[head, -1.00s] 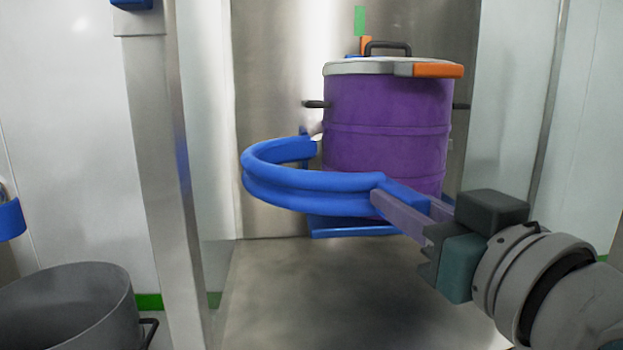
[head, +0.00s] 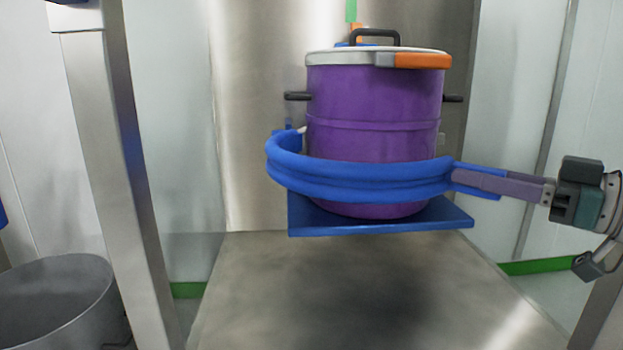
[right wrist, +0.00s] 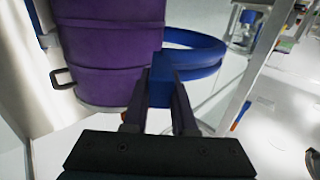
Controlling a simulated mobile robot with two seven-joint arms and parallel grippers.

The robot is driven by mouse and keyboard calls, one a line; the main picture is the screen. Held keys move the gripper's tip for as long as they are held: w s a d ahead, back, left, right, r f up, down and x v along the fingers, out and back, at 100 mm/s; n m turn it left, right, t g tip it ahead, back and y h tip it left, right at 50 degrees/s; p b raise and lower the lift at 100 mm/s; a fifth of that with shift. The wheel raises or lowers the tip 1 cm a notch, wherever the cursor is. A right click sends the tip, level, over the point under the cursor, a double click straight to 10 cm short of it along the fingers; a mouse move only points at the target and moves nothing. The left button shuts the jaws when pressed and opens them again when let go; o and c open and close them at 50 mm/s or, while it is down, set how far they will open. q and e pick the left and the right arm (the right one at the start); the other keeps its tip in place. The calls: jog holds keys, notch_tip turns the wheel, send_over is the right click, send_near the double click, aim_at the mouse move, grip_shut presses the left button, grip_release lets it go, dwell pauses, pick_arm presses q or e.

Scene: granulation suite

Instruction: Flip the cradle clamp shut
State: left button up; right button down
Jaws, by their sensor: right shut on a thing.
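The blue cradle clamp (head: 365,182) is a curved double band across the front of the purple drum (head: 372,110). Its free end is a blue tab at the right of the drum. My right gripper (head: 462,181) is shut on that tab, with its arm coming in from the right. In the right wrist view the fingers (right wrist: 160,98) grip the blue tab, and the clamp's curve (right wrist: 205,52) runs beyond it. The drum stands upright on a blue cradle plate (head: 440,218). Whether the band touches the drum is hard to tell. My left gripper is not in view.
A grey metal post (head: 105,130) stands left of the drum. A grey open bin (head: 60,300) is at the lower left. The drum has a grey and orange lid band (head: 422,61) and dark side handles. The steel floor in front is clear.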

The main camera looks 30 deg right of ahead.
jog(key=shift+w+d+y, duration=0.15)
jog(key=shift+d+y, duration=0.15)
jog(key=shift+d, duration=0.25)
jog(key=shift+f, duration=0.1)
jog(key=c, duration=0.7)
grip_release()
jog(key=p+v, duration=0.3)
jog(key=v, duration=0.4)
jog(key=shift+s+d+p, duration=0.1)
jog(key=shift+s+p, duration=0.1)
jog(key=shift+p, duration=0.1)
jog(key=shift+c, duration=0.4)
